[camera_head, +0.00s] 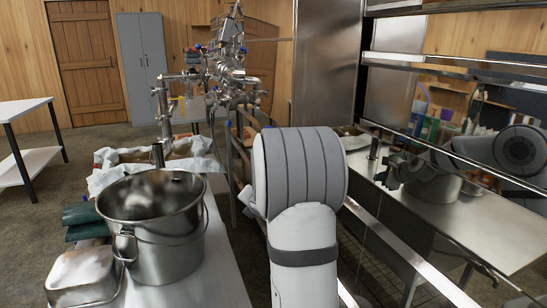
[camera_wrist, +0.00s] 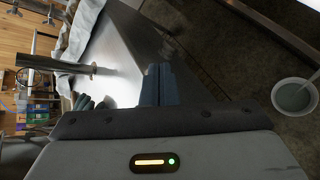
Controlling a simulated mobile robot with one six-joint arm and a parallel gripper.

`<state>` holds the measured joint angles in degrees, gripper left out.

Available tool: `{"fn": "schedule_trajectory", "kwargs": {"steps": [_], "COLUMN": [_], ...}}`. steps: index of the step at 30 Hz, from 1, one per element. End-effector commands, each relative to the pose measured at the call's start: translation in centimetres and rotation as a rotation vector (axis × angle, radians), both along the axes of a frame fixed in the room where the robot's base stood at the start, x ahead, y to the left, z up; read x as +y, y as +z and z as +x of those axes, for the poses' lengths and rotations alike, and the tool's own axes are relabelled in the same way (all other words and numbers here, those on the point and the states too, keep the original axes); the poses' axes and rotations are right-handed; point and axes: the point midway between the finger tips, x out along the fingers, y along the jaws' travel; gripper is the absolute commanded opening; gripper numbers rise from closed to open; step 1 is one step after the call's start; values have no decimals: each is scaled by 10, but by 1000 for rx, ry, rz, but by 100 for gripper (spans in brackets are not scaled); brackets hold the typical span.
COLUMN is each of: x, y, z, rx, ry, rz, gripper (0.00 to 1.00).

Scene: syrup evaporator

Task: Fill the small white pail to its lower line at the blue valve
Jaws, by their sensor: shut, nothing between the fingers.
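A round white pail (camera_wrist: 295,97) with a grey inside stands at the right edge of the wrist view, apparently on the dark floor. I cannot tell whether the grey is liquid or bare bottom, and no line shows on it. My gripper (camera_wrist: 160,84) is shut and empty in the wrist view, apart from the pail. It is not directly in sight in the head view, where my arm fills the middle. Several blue handles show on the steel pipework in the head view, one blue valve handle (camera_head: 197,47) at its upper left. I cannot tell which is the task's valve.
A large steel pot (camera_head: 155,225) stands on the left steel bench, beside a small steel pan (camera_head: 84,275) and dark green gloves (camera_head: 85,220). Cloth-draped trays lie behind it. Tall shiny steel panels stand at the right.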

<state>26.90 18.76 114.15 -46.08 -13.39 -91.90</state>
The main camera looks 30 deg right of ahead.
Motion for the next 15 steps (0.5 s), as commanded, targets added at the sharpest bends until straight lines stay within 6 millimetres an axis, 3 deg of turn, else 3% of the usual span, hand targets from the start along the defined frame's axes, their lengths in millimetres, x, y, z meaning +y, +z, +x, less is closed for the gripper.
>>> {"fn": "schedule_trajectory", "kwargs": {"steps": [2, 8, 15], "x": [-1, -7, -22], "y": [0, 36, 85], "z": [-7, -34, -97], "rx": [-105, -404, -686], "ry": [90, 221, 158], "rz": [-72, -368, -841], "gripper": [0, 0, 0]}}
